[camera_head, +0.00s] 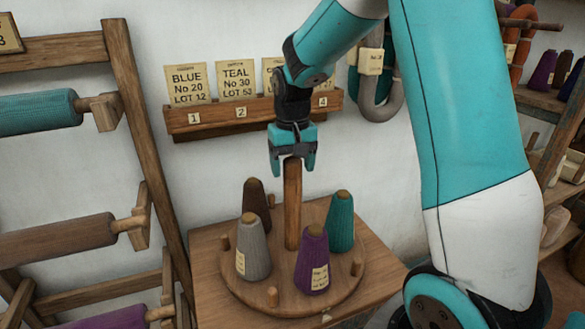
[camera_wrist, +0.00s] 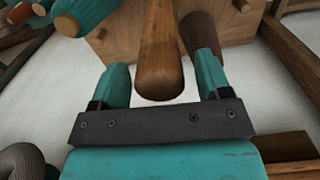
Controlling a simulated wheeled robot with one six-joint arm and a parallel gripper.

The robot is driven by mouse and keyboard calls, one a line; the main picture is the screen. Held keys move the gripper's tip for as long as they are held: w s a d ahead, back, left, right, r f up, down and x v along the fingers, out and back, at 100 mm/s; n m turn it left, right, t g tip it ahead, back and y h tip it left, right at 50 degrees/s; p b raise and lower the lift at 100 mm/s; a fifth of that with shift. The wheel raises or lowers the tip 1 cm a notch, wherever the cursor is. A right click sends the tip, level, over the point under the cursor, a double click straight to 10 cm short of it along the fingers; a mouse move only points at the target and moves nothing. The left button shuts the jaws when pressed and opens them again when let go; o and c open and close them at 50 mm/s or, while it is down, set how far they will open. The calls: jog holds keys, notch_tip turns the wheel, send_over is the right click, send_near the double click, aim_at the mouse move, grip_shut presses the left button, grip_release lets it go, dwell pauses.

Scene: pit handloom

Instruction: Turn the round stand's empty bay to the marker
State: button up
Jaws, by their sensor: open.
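The round stand (camera_head: 240,284) is a wooden disc on a wooden table, with a tall centre post (camera_head: 292,205) and short pegs near its rim. It carries a brown cone (camera_head: 257,205) at back left, a grey cone (camera_head: 253,248) at front left, a purple cone (camera_head: 312,260) at front right and a teal cone (camera_head: 341,222) at right. The gap at the back, between brown and teal, looks like the empty bay (camera_head: 313,212). A small pale marker (camera_head: 326,317) sits at the table's front edge, near purple. My gripper (camera_head: 292,164) is open at the post's top; the wrist view shows the post (camera_wrist: 160,70) between its fingers.
A rack with teal, brown and purple rolls (camera_head: 55,240) stands at left. A wall ledge (camera_head: 250,112) with labelled cards is behind my gripper. Grey and orange hanks hang at upper right, beside shelves of cones (camera_head: 545,70).

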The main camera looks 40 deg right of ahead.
jog(key=shift+f, duration=1.05)
jog(key=c, duration=1.3)
